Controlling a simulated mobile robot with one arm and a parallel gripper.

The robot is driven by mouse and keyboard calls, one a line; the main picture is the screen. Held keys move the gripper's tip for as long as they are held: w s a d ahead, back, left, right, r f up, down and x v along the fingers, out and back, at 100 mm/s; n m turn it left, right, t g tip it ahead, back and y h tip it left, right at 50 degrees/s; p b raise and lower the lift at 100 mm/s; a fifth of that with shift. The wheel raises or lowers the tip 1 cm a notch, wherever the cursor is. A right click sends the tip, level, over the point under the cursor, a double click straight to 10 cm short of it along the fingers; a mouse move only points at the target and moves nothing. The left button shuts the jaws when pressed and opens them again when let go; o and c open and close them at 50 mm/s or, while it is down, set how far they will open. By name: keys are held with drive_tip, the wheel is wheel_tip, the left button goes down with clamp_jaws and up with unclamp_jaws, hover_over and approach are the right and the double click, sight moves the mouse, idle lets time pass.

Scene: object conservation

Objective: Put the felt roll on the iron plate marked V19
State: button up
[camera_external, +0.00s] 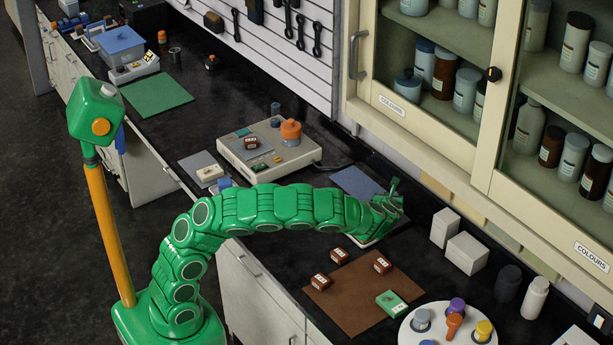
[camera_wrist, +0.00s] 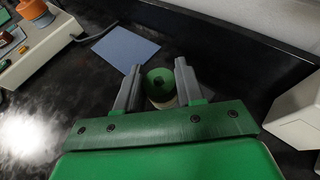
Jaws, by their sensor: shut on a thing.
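My gripper (camera_wrist: 159,74) is shut on a small roll, the felt roll (camera_wrist: 158,80), with a green round end and a dark centre. A pale rim shows below the green end. In the external view my gripper (camera_external: 394,193) is above the bench at right of centre, and I cannot make out the roll there. Red-brown blocks with white labels, possibly the iron plates, lie on a brown mat: one at the left (camera_external: 320,282), one at the back (camera_external: 339,256) and one at the right (camera_external: 382,265). Their markings are too small to read, so I cannot tell which is V19.
A green block (camera_external: 391,303) lies on the brown mat (camera_external: 345,305). A round white tray (camera_external: 410,334) with pots is at front right. White boxes (camera_external: 466,252) stand near the wall. A blue mat (camera_wrist: 125,46) lies beyond my gripper, beside a beige device (camera_external: 235,146).

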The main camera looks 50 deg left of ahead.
drive_tip(key=w+f, duration=0.1)
drive_tip(key=f, duration=0.1)
drive_tip(key=w+f, duration=0.2)
drive_tip(key=shift+w+d, duration=0.1)
drive_tip(key=shift+w+d+f, duration=0.1)
drive_tip(key=shift+w+f, duration=0.5)
drive_tip(key=shift+f, duration=1.6)
drive_tip(key=o, duration=1)
drive_tip(key=shift+f, duration=0.1)
drive_tip(key=v, duration=1.2)
